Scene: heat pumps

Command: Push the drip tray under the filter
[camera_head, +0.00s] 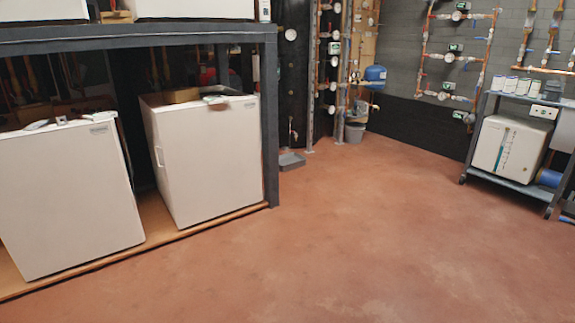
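A small grey tray (291,161), which looks like the drip tray, lies on the floor just right of the dark frame's front post. A thin pipe with a small fitting (292,131) hangs on the dark wall panel above it. I cannot tell whether that fitting is the filter. A round white gauge (291,34) is higher on the same panel. Neither of my grippers shows in this view.
Two white units (205,160) stand on a wooden base under a dark frame (271,120) at left. A wheeled cart (513,186) stands at right. The red-brown floor (360,230) between is clear.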

